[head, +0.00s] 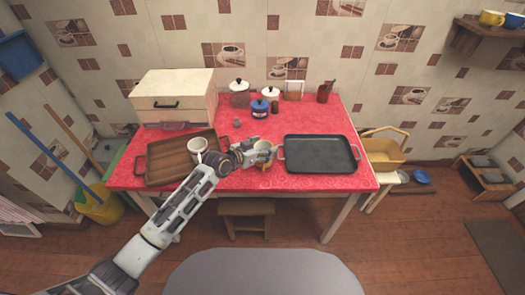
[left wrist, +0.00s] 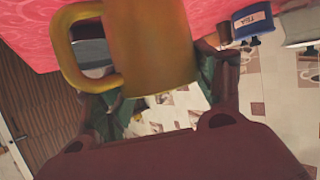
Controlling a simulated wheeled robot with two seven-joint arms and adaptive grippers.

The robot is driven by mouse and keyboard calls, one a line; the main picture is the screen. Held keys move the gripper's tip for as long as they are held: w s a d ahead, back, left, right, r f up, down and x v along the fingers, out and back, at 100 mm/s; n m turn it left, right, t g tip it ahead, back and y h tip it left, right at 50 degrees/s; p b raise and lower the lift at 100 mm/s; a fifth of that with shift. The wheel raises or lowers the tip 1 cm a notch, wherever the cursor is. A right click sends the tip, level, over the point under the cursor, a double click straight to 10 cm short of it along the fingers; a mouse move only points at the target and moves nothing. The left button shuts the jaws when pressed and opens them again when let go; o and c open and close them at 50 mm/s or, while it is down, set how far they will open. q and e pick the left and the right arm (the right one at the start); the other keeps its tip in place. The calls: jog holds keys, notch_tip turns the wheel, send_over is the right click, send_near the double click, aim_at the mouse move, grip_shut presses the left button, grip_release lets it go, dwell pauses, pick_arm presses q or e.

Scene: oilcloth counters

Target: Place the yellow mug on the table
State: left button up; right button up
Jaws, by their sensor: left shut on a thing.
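The yellow mug (left wrist: 150,50) fills the upper middle of the left wrist view, with its handle to the left. In the head view the mug (head: 264,162) is small and partly covered by my left gripper (head: 258,151). The gripper is shut on the mug, near the front edge of the red table (head: 230,182), between the wooden tray and the black tray. I cannot tell whether the mug touches the table. My right gripper is not in view.
A wooden tray (head: 168,163) with a white mug (head: 198,146) is to the left. A black tray (head: 320,153) is to the right. A stool (head: 247,208) is below the table.

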pick_arm(q)
jog(key=shift+f, duration=0.55)
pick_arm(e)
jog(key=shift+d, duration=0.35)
pick_arm(q)
jog(key=shift+f, duration=0.15)
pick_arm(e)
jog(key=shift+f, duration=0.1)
pick_arm(q)
jog(key=o, duration=1.3)
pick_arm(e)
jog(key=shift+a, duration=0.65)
